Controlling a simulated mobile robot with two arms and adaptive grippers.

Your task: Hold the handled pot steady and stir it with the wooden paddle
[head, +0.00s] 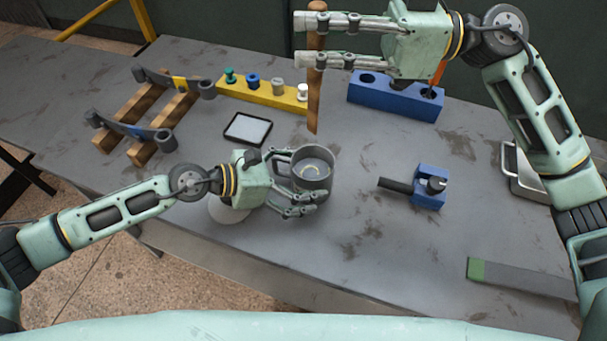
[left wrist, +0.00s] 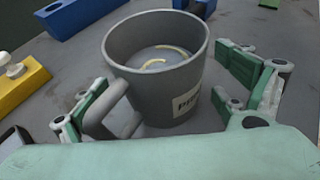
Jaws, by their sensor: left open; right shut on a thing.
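The grey handled pot (head: 322,187) stands upright on the table with a pale curved streak in its contents. It also shows in the left wrist view (left wrist: 150,95), with its handle (left wrist: 106,112) towards my gripper and a partly visible label. My left gripper (head: 300,178) is open, with its fingers spread to either side of the pot; the handle is close to the left finger in the wrist view. My right gripper (head: 305,40) is shut on the wooden paddle (head: 315,95). The paddle hangs nearly upright, its lower end above and behind the pot, outside it.
A yellow block (head: 262,94) with several coloured pegs and a blue block (head: 392,98) with holes stand behind. A wooden rack (head: 150,112) and a dark-framed white pad (head: 247,129) are left. A blue clamp-like piece (head: 430,187) is right. The front middle is clear.

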